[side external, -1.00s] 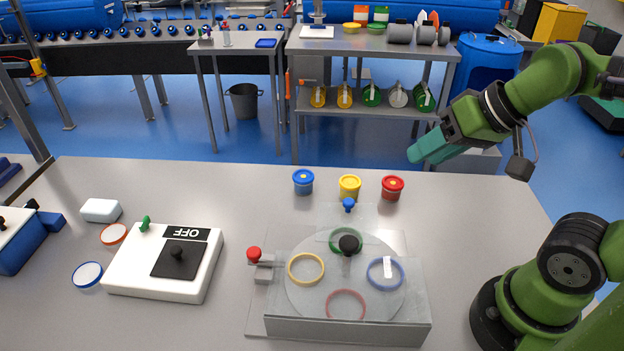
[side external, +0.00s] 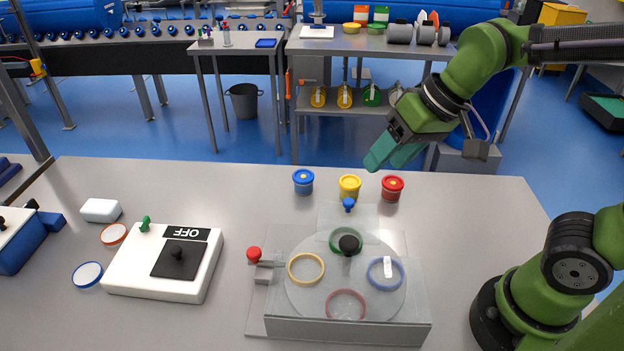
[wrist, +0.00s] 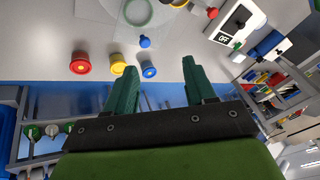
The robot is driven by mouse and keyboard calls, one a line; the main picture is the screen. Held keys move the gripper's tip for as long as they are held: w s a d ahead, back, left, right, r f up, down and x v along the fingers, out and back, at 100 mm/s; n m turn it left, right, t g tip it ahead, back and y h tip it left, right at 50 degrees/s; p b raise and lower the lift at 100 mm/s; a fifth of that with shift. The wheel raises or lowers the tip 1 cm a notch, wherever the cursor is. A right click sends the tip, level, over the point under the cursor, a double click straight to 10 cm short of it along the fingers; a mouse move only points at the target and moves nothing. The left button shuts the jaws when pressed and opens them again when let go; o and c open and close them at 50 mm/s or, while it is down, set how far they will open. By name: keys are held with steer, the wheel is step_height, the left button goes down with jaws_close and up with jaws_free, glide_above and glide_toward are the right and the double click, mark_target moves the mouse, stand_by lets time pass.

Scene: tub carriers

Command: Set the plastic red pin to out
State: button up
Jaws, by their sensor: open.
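The red pin (side external: 254,254) has a round red knob and sits at the left side of a grey turntable fixture (side external: 350,329), on a small metal bracket. Its red knob also shows near the top right of the wrist view (wrist: 212,12). I cannot tell its exact in or out position. My gripper (side external: 376,163) has teal fingers and hangs in the air above the back edge of the table, behind the tubs, well away from the pin. The wrist view shows the gripper (wrist: 159,66) with its fingers apart and nothing between them.
Blue (side external: 303,182), yellow (side external: 349,187) and red (side external: 392,188) tubs stand behind the fixture. A blue knob (side external: 348,204) and a black knob (side external: 349,244) rise from it. A white switch box marked OFF (side external: 206,263) lies to the left.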

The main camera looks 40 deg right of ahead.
steer(key=w+a+n+g, duration=0.2)
steer(key=w+a+g, duration=0.1)
steer(key=w+a, duration=0.5)
steer(key=g+h, duration=0.2)
steer(key=h, duration=0.1)
glide_above(253, 251)
steer(key=shift+f, duration=0.8)
step_height(253, 251, down, 16)
steer(key=shift+f, duration=0.1)
jaws_close()
